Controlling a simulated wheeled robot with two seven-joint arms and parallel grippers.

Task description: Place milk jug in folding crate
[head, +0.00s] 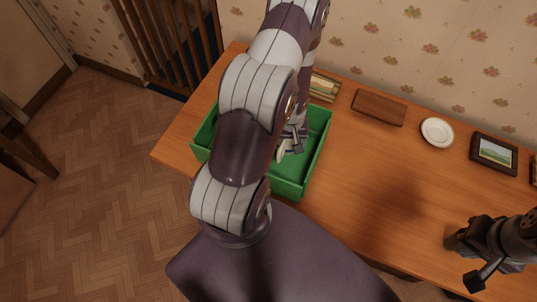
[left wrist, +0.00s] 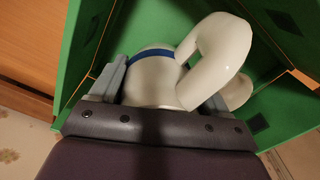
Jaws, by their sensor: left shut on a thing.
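The green folding crate (head: 317,153) stands open on the wooden table, and its green walls (left wrist: 85,75) fill much of the left wrist view. My left gripper (head: 286,150) is down inside the crate's outline. In the left wrist view its fingers (left wrist: 160,85) are shut on the white milk jug (left wrist: 152,78), which has a blue band and a thick curved handle (left wrist: 222,45). The jug is within the crate walls; I cannot tell if it touches the floor. In the head view my arm hides most of the jug. My right gripper (head: 468,265) hangs over the table at the right, its jaws unclear.
On the table (head: 365,165) along the wall are a book-like stack (head: 323,88), a brown wooden box (head: 379,107), a white plate (head: 437,132) and a framed picture (head: 494,152). The table's middle is clear. Floor lies open to the left.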

